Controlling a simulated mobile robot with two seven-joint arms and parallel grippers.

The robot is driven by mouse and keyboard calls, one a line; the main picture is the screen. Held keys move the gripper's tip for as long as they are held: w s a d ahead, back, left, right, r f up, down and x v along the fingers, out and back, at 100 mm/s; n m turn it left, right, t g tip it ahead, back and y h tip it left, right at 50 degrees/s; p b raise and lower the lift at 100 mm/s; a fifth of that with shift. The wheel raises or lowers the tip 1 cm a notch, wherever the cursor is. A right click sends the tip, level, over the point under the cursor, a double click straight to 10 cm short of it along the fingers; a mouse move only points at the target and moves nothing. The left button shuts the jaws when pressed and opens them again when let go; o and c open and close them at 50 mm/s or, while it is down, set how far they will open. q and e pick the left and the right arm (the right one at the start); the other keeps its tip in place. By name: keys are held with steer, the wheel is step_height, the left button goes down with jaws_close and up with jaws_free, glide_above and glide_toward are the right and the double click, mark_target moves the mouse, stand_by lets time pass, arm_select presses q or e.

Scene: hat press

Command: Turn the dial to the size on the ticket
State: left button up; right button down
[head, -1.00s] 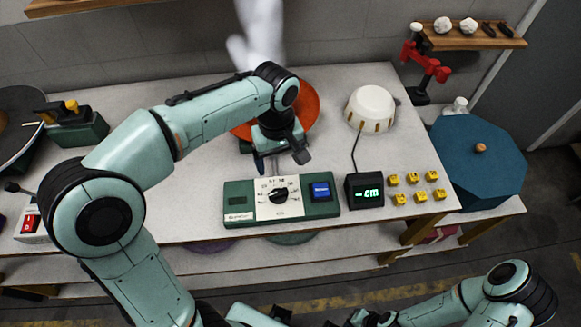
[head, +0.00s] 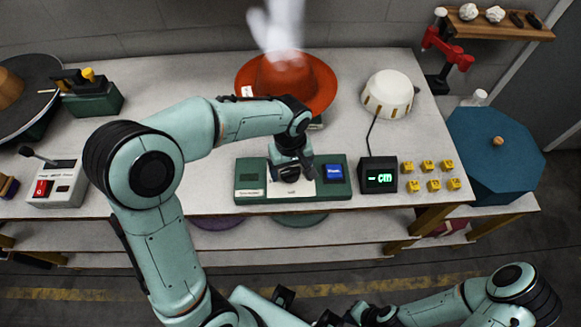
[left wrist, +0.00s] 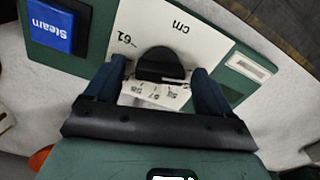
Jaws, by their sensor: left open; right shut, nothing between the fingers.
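My left gripper (head: 290,172) points down over the dial and hides most of it in the head view. In the left wrist view the black dial knob (left wrist: 160,65) sits between the two open fingers (left wrist: 160,78); I cannot tell whether they touch it. The white dial plate (left wrist: 150,20) shows "cm", "61" and smaller, partly hidden numbers. The knob's pointer setting cannot be read. A white ticket (head: 247,91) is on the brim of the orange hat (head: 310,88); its writing is too small to read.
The green panel (head: 250,173) has a blue Steam button (head: 334,171) right of the dial. A black display (head: 377,178) reads dashes and "cm". A blurred white shape (head: 278,30) hangs above the hat. A white dome (head: 388,93) stands behind.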

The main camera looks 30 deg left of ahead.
arm_select(q)
steer(key=c, duration=1.1)
steer(key=shift+o, duration=0.2)
